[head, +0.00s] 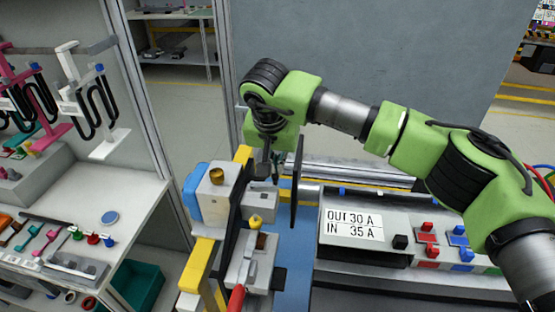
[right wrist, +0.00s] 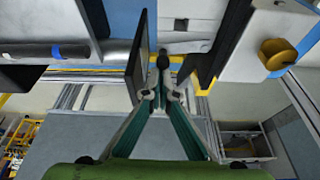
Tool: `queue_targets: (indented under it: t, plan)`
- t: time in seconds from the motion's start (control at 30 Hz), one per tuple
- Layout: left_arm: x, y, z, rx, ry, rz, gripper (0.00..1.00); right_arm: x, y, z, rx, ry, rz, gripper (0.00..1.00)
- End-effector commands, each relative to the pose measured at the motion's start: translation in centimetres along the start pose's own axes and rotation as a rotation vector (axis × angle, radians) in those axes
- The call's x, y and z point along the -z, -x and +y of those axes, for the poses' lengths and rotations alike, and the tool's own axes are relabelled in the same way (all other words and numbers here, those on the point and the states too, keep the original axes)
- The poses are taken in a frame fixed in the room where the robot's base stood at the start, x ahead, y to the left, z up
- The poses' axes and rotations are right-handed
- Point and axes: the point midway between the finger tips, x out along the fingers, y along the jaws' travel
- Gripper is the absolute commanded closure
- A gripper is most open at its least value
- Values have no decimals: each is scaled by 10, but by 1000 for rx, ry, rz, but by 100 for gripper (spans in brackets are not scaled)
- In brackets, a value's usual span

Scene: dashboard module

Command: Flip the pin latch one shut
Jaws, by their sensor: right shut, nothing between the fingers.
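The dashboard module stands at the lower middle of the head view, with a yellow frame (head: 203,262) and grey latch-like fittings. One grey fitting (head: 262,197) is just below my right gripper (head: 264,172); a lower one (head: 240,272) has a red handle (head: 237,297). I cannot tell which fitting is pin latch one. In the right wrist view my right gripper (right wrist: 163,68) is shut and empty, its fingertips beside a thin dark panel (right wrist: 141,55) and near a light grey plate (right wrist: 185,46). Contact cannot be told. My left gripper is out of view.
A white box with a gold knob (head: 217,176) and a blue block (head: 190,192) adjoin the fittings. A dark upright panel (head: 297,182) is close on the right. A labelled console (head: 352,224) is further right, and a tool shelf (head: 75,215) at left.

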Motion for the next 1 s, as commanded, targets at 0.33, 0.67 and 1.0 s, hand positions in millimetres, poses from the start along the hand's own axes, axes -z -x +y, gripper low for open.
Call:
queue_targets:
  t: [0.33, 0.67, 1.0]
  plan:
    - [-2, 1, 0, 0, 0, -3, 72, 3, -1, -8, 1, 1, 0, 100]
    - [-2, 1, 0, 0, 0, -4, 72, 6, -2, -15, 1, 2, 0, 100]
    - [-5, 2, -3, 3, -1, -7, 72, 8, 14, -15, 2, 2, 4, 100]
